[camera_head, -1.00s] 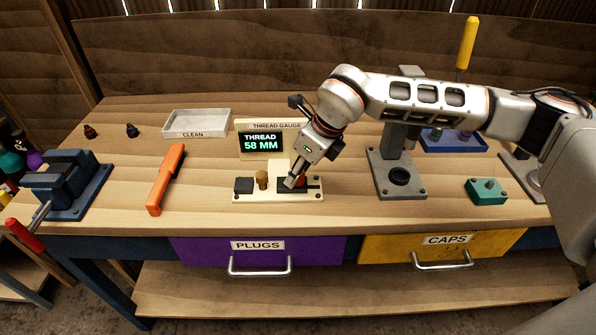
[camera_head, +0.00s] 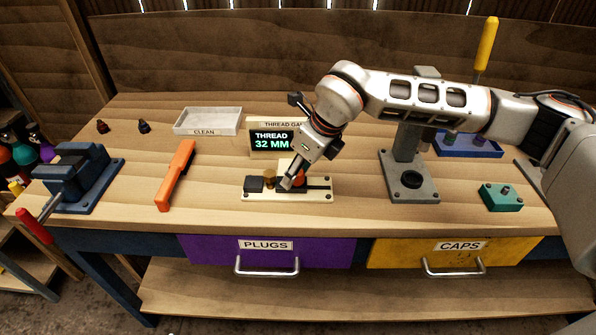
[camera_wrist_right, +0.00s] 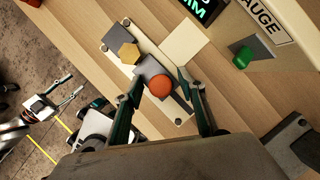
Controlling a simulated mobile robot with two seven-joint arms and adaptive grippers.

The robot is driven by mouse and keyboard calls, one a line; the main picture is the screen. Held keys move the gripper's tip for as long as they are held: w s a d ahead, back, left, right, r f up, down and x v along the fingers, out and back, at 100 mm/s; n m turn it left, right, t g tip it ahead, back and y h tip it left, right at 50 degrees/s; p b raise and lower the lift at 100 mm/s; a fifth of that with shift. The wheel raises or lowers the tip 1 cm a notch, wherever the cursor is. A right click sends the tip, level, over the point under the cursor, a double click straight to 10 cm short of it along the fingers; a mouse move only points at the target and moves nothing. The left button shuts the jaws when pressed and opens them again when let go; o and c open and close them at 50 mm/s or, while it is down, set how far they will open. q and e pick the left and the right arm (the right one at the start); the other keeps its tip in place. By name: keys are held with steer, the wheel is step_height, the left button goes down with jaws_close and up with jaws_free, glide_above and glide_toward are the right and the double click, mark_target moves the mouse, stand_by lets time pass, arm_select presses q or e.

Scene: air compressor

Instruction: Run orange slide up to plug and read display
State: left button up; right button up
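The thread gauge's cream base (camera_head: 318,195) lies on the bench. It carries a dark end block (camera_head: 254,184), a brass plug (camera_head: 269,178) beside it, and a dark slide with an orange knob (camera_head: 300,179). The knob also shows in the right wrist view (camera_wrist_right: 160,86), with the slide close to the hexagonal plug (camera_wrist_right: 129,53); whether they touch is unclear. The display (camera_head: 272,141) reads THREAD 32 MM. My left gripper (camera_wrist_right: 67,91) shows only in the right wrist view, fingers apart and empty.
A CLEAN tray (camera_head: 208,122) is behind. A grey press stand (camera_head: 408,184) and a green block (camera_head: 501,197) are to the right. Bare bench lies in front of the gauge.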

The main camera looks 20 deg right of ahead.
steer(key=v, duration=1.2)
steer(key=shift+c, duration=0.5)
